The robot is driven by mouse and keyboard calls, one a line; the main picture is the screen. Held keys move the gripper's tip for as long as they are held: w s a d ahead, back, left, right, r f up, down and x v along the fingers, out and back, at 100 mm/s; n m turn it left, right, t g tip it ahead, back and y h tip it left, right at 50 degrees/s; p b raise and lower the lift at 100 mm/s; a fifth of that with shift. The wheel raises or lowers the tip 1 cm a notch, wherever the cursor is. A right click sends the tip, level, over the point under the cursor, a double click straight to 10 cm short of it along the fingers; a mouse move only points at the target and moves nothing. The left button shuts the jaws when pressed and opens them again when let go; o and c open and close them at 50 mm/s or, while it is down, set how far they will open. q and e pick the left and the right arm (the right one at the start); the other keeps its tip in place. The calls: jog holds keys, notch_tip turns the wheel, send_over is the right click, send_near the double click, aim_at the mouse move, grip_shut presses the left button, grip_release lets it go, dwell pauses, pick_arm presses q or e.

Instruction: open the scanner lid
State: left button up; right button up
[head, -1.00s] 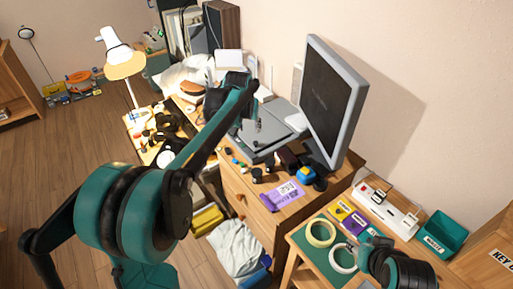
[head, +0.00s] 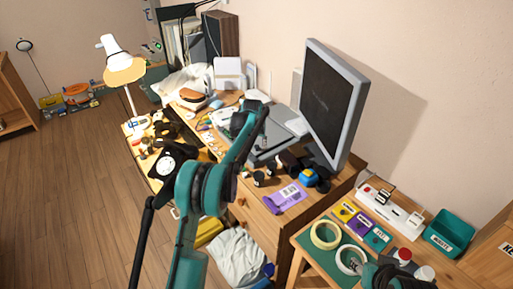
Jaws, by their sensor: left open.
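The grey flat scanner (head: 287,124) lies on the wooden desk, left of the monitor, with its lid apparently down. My left arm reaches across the desk from below. My left gripper (head: 262,139) is small in the head view, at the scanner's near left part, and partly hidden by my own arm. It is open, with nothing seen between its fingers. I cannot tell whether it touches the lid. A dark part of my right arm shows at the bottom right; its fingers cannot be made out.
The monitor (head: 335,95) stands close to the scanner's right. A purple packet (head: 285,197) and small items lie on the desk's near part. A dial phone (head: 168,163) and lamp (head: 124,70) are at the left. Tape rolls (head: 325,234) and a teal bin (head: 449,233) are lower right.

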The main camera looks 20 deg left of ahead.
pick_arm(q)
jog(key=shift+w+f, duration=0.25)
jog(key=shift+f, duration=0.25)
pick_arm(e)
jog(key=shift+f, duration=0.2)
